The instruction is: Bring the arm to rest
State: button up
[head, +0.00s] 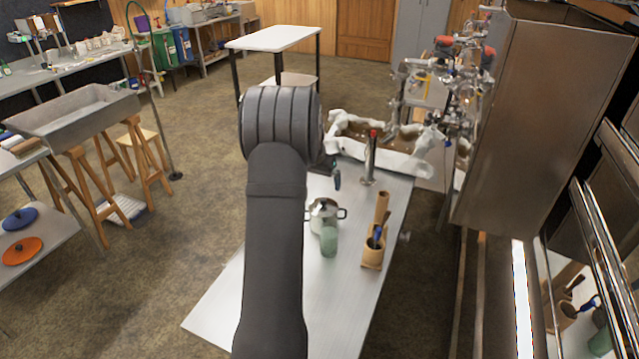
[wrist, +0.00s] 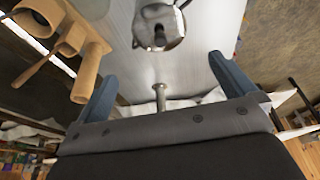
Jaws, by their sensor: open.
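My arm reaches forward over a metal table (head: 222,315) in the head view. My gripper (head: 337,180) shows only in part there, beyond the dark arm. In the wrist view my gripper (wrist: 162,58) is open, its two blue fingers wide apart with nothing held between them.
A green glass (head: 329,241) stands in front of the pot. A wooden holder with utensils (head: 373,252) is to its right. A metal post with a red top (head: 370,158) stands at the table's back. A large metal evaporator body (head: 530,120) rises at right.

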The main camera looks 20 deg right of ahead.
aim_at(323, 201)
jog(key=shift+f, duration=0.1)
jog(key=x, duration=1.2)
jog(key=shift+f, duration=0.3)
jog(key=shift+r, duration=0.35)
jog(key=shift+r, duration=0.1)
